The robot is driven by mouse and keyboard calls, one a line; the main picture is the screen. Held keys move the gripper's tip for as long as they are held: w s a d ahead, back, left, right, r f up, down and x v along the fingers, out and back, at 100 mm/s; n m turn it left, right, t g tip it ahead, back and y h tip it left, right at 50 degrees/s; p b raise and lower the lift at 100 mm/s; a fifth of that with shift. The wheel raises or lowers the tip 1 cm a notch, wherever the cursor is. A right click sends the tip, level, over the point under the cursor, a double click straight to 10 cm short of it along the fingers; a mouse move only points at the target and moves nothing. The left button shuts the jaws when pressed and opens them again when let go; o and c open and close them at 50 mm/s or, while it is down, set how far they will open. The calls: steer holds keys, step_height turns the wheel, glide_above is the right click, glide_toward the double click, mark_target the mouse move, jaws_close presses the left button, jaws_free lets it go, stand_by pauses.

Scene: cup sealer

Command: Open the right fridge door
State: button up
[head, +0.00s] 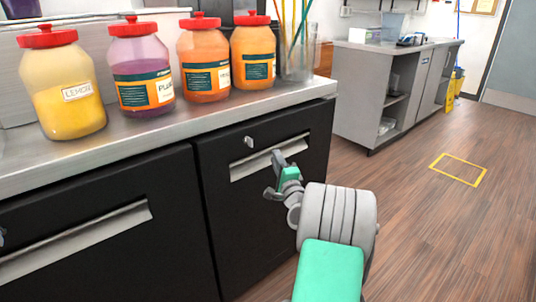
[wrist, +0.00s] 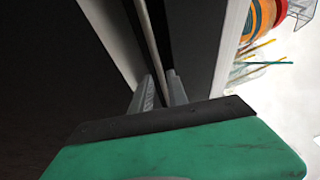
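The right fridge door (head: 300,200) is a black panel under the counter and looks shut. Its pale metal handle strip (head: 245,167) runs along the upper part, with a small lock (head: 249,142) above. My gripper (head: 276,172) is at the right part of this handle. In the wrist view, the two grey fingers (wrist: 161,92) stand a little apart, with a thin light edge, seemingly the handle's lip, running between them. I cannot tell whether either finger touches it. The fingers hide part of the handle in the head view.
Another black door with a handle (head: 75,240) is at the left. Several jars with red lids, including a lemon one (head: 65,95), stand on the metal counter (head: 180,130). A grey cabinet (head: 370,95) stands farther back.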

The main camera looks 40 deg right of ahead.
steer(key=x, duration=0.3)
steer(key=shift+w, duration=0.3)
steer(key=shift+c, duration=0.2)
jaws_close()
stand_by(1.0)
